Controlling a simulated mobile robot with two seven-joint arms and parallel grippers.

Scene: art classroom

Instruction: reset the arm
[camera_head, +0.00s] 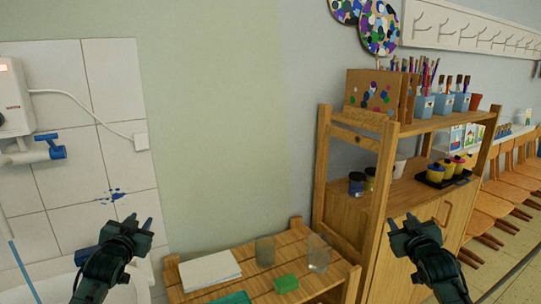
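My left gripper (137,225) is at the lower left, in front of the sink and the tiled wall. Its two fingers point up and stand apart, with nothing between them. My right gripper (413,221) is at the lower right, in front of the wooden shelf unit (385,170). Its fingers are also apart and empty. Both arms come up from the bottom edge of the picture, and neither gripper holds a thing.
A low slatted wooden table (335,279) between the grippers carries paper (209,270), a green block (285,283) and clear containers (318,253). A white sink (60,277) is at left. Wooden chairs (500,200) line the right wall.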

